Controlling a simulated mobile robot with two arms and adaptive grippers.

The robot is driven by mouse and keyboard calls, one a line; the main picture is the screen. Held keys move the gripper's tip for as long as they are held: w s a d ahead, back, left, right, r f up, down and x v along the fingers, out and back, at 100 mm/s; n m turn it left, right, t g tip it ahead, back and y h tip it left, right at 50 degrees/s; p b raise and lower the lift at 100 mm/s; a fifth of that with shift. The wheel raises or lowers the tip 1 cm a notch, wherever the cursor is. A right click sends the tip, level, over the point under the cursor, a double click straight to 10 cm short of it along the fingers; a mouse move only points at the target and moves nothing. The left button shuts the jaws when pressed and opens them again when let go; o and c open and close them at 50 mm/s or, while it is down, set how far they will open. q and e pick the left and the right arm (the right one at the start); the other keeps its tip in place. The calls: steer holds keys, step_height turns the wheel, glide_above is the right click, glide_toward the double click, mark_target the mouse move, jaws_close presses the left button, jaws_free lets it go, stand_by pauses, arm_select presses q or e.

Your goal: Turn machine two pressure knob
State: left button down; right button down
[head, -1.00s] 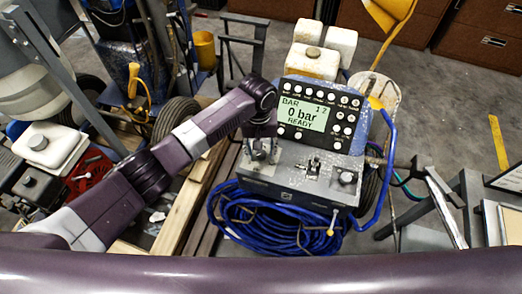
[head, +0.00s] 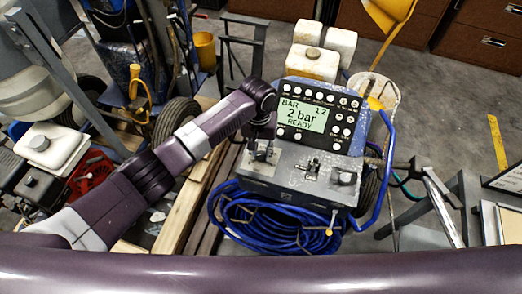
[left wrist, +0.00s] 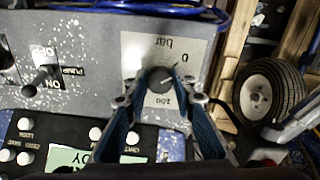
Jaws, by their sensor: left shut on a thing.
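In the left wrist view, the round dark pressure knob (left wrist: 161,79) sits on a pale plate marked 0, bar and 100. My left gripper (left wrist: 160,99) is shut on this knob, with one blue-sided finger at each side. In the head view my left gripper (head: 263,153) points down at the box's left part and mostly hides the knob. My right gripper is in neither view.
A pump toggle switch (left wrist: 42,76) marked ON and OFF is beside the knob's plate. Another dark knob (head: 345,178) is at the box's right. A coiled blue hose (head: 270,228) hangs below. Wooden boards (head: 190,205) and an engine stand at left.

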mark_target(260, 153)
arm_select(q)
steer(key=m+p, duration=0.1)
steer(key=m, duration=0.3)
steer(key=shift+w+r+m+p, duration=0.1)
steer(key=shift+m+p, duration=0.2)
steer(key=shift+m, duration=1.2)
steer(key=shift+w+m+p, duration=0.1)
steer(key=shift+m+p, duration=0.25)
steer(key=shift+m, duration=1.15)
steer(key=c, duration=1.6)
jaws_free()
steer(key=shift+r, duration=0.15)
step_height(260, 153, up, 12)
steer(key=shift+a+f, duration=0.15)
steer(key=shift+f, duration=0.05)
